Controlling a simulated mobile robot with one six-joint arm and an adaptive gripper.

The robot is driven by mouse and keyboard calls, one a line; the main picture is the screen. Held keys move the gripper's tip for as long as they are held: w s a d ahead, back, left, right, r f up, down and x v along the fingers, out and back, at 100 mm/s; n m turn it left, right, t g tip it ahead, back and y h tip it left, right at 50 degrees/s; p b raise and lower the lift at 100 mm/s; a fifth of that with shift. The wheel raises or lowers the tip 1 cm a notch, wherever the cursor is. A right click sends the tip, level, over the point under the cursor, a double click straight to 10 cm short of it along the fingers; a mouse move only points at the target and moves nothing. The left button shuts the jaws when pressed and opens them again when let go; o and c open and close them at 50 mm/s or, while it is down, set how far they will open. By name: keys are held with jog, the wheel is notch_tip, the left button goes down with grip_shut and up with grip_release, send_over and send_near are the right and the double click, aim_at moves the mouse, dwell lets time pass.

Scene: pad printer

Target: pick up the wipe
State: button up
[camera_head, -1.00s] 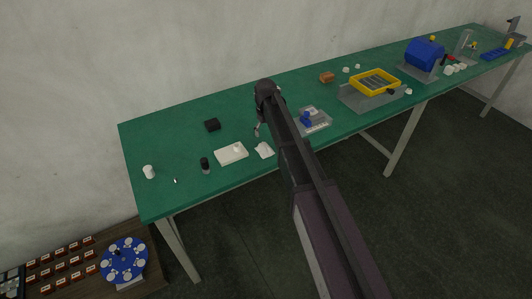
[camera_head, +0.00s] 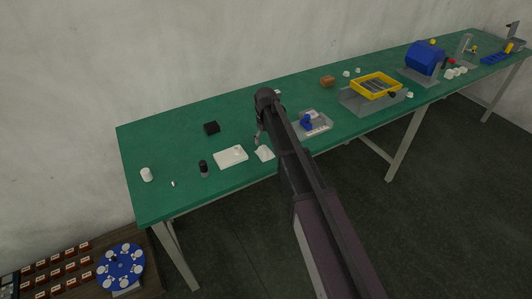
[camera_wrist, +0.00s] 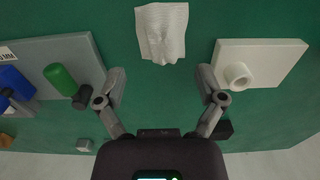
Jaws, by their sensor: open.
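The wipe (camera_head: 264,154) is a small white crumpled cloth near the front edge of the green table, just right of a white tray. In the wrist view the wipe (camera_wrist: 162,32) lies at the top middle, ahead of the fingertips and between their lines. My gripper (camera_wrist: 160,80) is open and empty, its two fingers spread wide. In the head view my gripper (camera_head: 258,140) hangs just behind the wipe, apart from it; my arm passes to its right. The exact height above the table is hard to tell.
The white tray (camera_head: 231,157) is close on the left, with a small white ring-shaped piece (camera_wrist: 237,75) on it. A grey fixture with a blue part (camera_head: 309,121) stands on the right. A black bottle (camera_head: 203,168) and black block (camera_head: 211,128) are further left.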

aim_at(265, 147)
jog(key=shift+a+f+b, duration=0.1)
jog(key=shift+f+b, duration=2.2)
jog(key=shift+f, duration=0.15)
jog(key=c, duration=1.1)
jog(key=shift+r, duration=0.2)
jog(key=shift+c, duration=0.2)
notch_tip(265, 147, up, 4)
jog(key=p, duration=0.4)
jog(key=shift+f, duration=0.25)
jog(key=s+d, duration=0.2)
jog(key=s, duration=0.5)
jog(key=s+d+r+p, duration=0.1)
jog(key=s+d, duration=0.1)
jog(key=s, duration=0.6)
jog(key=shift+s+d, duration=0.2)
jog(key=shift+d, duration=0.05)
jog(key=shift+r, duration=0.1)
